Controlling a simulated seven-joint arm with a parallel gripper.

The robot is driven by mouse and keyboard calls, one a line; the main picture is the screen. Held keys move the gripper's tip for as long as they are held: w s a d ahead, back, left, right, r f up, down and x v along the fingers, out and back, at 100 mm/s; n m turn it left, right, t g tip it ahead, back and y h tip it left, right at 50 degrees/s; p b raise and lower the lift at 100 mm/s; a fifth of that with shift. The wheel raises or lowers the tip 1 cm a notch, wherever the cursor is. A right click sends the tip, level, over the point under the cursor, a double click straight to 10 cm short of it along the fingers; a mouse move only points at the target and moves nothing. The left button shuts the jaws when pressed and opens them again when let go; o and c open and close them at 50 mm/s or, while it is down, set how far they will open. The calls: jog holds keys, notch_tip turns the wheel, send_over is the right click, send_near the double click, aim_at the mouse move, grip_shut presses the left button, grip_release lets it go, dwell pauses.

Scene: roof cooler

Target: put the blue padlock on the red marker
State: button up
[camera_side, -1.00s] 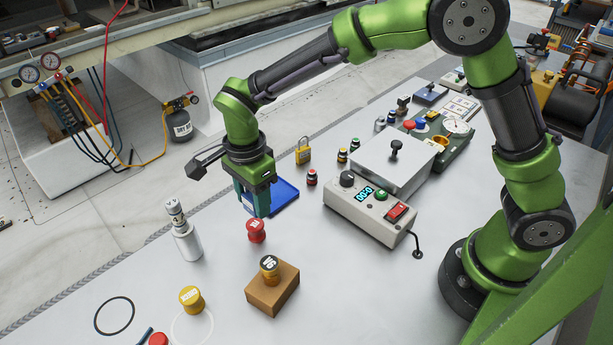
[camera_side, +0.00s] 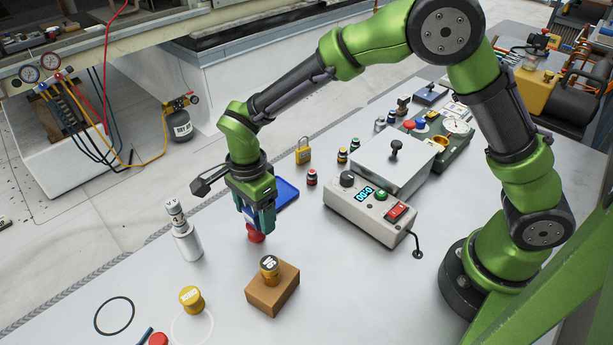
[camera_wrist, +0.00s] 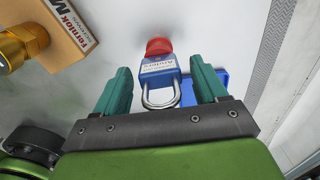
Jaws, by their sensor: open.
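The blue padlock (camera_wrist: 159,68), with a silver shackle, lies between my gripper's two teal fingers in the wrist view. Gaps show on both sides of it. My gripper (camera_side: 258,229) is open, low over the red marker (camera_side: 256,238), a round red piece on the bench. In the wrist view the red marker (camera_wrist: 159,46) shows just beyond the padlock's body, which overlaps its edge. The padlock appears to rest on the marker, but the contact is hidden. In the side view the fingers cover most of the padlock.
A blue pad (camera_side: 287,193) lies behind my gripper. A cardboard box with a brass piece (camera_side: 272,290) stands in front, and a white bottle (camera_side: 187,243) to the left. A yellow padlock (camera_side: 303,153) stands farther back. A grey control box (camera_side: 370,211) is to the right.

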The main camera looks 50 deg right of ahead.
notch_tip(320, 180, up, 12)
jog(key=s+d+r+n+t+y, duration=0.25)
jog(key=s+d+r+n, duration=0.3)
jog(key=d+r, duration=0.35)
jog(key=s+d+f+n+t, duration=0.1)
jog(key=s+d+n+t, duration=0.3)
jog(key=s+d+n, duration=0.4)
jog(key=s, duration=0.3)
jog(key=shift+d+t, duration=0.35)
jog(key=shift+d, duration=0.05)
